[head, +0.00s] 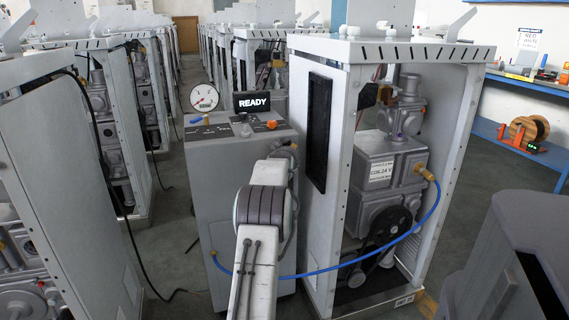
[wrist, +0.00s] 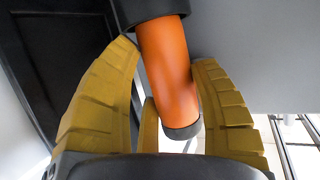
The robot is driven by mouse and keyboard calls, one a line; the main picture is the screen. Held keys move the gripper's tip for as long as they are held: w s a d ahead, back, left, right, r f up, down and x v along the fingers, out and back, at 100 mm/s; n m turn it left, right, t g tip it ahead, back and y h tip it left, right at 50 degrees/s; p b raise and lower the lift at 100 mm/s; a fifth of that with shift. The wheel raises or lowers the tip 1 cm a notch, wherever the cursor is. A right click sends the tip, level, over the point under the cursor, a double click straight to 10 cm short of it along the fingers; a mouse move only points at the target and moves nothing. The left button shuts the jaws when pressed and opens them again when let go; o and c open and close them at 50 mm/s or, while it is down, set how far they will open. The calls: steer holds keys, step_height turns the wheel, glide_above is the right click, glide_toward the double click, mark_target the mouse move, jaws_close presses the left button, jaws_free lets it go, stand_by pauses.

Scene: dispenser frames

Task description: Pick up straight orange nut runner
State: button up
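The straight orange nut runner (wrist: 168,75) shows in the wrist view as a smooth orange cylinder with a black collar at the top and a dark cap at its lower end. It is slightly tilted. My gripper (wrist: 165,55) has ribbed yellow fingers on both sides of it, and a narrower yellow finger stands beside it lower down. The fingertips curve inward and meet the tool's sides, so my gripper looks shut on it. The tool's upper part is cut off by the frame. In the head view neither tool nor gripper can be made out.
A grey cabinet with a READY display (head: 254,102) and a gauge (head: 204,97) stands ahead. A tall open frame with machinery (head: 390,170) stands right of it, with a blue hose (head: 360,258) across the front. More frames line the left. A blue workbench (head: 530,84) is at right.

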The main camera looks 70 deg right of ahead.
steer(key=c, duration=0.4)
steer(key=shift+r, duration=0.15)
steer(key=shift+c, duration=0.8)
steer(key=shift+r, duration=0.1)
step_height(320, 180, up, 16)
steer(key=p, duration=0.7)
steer(key=shift+r+p, duration=0.85)
steer(key=shift+p, duration=0.2)
